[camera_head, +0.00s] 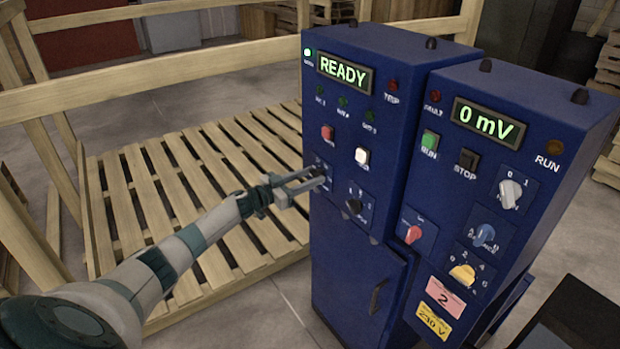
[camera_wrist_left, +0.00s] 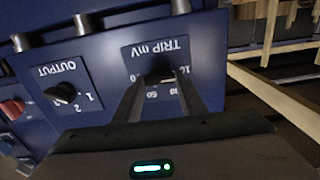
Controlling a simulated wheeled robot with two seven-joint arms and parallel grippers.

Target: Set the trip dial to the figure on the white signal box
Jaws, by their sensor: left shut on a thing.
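The left blue cabinet (camera_head: 345,215) shows READY on its green display (camera_head: 345,72). My left gripper (camera_head: 318,178) reaches the lower left of its front and is shut on the trip dial. In the left wrist view the plate marked TRIP mV (camera_wrist_left: 160,50) appears upside-down or tilted, with my fingertips (camera_wrist_left: 158,84) around the dark dial knob (camera_wrist_left: 157,74). The fingers hide most of the knob and part of its scale, so its setting cannot be read. No white signal box with a figure can be made out. My right gripper is not in view.
The OUTPUT knob (camera_head: 354,206) is close right of the trip dial. A second blue cabinet (camera_head: 480,200) reads 0 mV and carries several knobs and buttons. A pink label (camera_head: 446,298) on it shows 2. A wooden pallet (camera_head: 190,190) with rails lies left.

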